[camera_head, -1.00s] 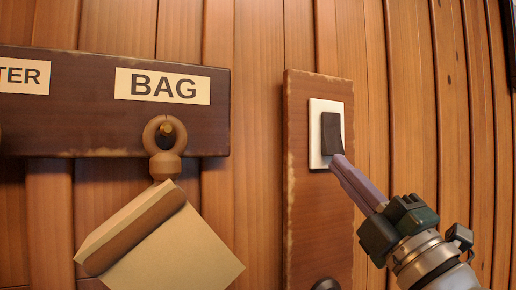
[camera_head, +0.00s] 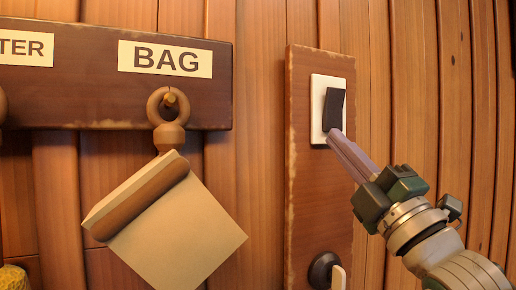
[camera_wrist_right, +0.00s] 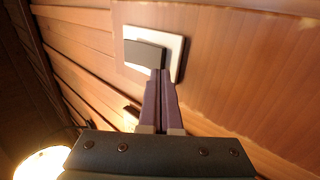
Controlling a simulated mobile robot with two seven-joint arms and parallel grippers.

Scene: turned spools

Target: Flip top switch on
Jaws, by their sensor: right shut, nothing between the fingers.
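The top switch is a black rocker (camera_head: 334,110) on a white plate (camera_head: 318,109), fixed to a dark wooden board (camera_head: 302,190) on the wall. My right gripper (camera_head: 335,136) is shut and empty, its purple fingertips at the lower end of the rocker. In the right wrist view the rocker (camera_wrist_right: 145,55) is tilted on its plate (camera_wrist_right: 174,50), and my fingertips (camera_wrist_right: 160,74) are right at one end of it. I cannot tell whether they touch it. My left gripper is not in view.
A rack (camera_head: 95,100) with labels, one reading BAG, hangs at the left. A dark round knob (camera_head: 323,270) sits lower on the switch board.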

